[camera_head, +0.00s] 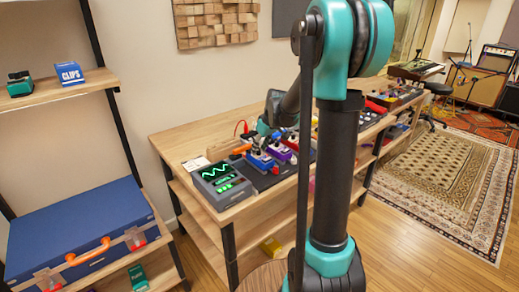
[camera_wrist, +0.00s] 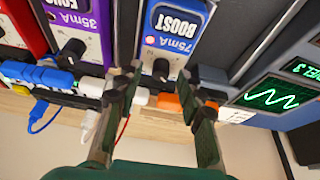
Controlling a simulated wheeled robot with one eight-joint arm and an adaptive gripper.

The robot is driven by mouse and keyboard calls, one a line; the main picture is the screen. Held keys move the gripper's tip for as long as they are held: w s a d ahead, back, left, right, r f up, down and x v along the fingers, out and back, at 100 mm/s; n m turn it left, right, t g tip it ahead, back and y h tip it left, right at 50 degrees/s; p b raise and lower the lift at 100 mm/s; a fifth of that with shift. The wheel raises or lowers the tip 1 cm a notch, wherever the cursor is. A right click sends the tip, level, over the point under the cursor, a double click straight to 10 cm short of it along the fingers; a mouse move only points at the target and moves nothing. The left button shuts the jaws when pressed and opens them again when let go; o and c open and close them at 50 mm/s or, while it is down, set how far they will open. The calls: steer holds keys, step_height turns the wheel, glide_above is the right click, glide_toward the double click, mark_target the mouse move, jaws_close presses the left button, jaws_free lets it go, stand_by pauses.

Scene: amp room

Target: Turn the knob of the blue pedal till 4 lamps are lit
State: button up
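The blue pedal (camera_wrist: 176,22) shows upside down in the wrist view, labelled "BOOST" and "75mA", with one red lamp lit. Its dark knob (camera_wrist: 161,69) is at the end nearest my gripper. My gripper (camera_wrist: 159,76) is open, one finger on each side of the knob, with gaps visible; I cannot tell any contact. In the head view the blue pedal (camera_head: 261,161) sits on the bench, partly hidden by my arm. A grey meter (camera_wrist: 272,94) beside it shows a green wave and text ending "VEL 3"; the meter (camera_head: 236,194) also shows green marks in the head view.
A purple pedal (camera_wrist: 84,25) with its own knob stands close beside the blue one. White, blue and orange plugs and cables (camera_wrist: 170,102) crowd the knob end. The wooden bench (camera_head: 205,150) has other pedals further back. A shelf (camera_head: 70,91) stands at left.

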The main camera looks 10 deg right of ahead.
steer(key=shift+w+f, duration=0.1)
steer(key=shift+f, duration=0.25)
steer(key=shift+c, duration=0.2)
jaws_close()
steer(key=shift+a, duration=0.1)
steer(key=shift+a+m+t+h, duration=0.15)
steer(key=shift+m+h, duration=0.4)
steer(key=shift+m, duration=0.9)
steer(key=shift+d+m+t+h, duration=0.15)
steer(key=shift+m+h, duration=0.4)
steer(key=shift+m, duration=0.9)
steer(key=shift+a, duration=0.1)
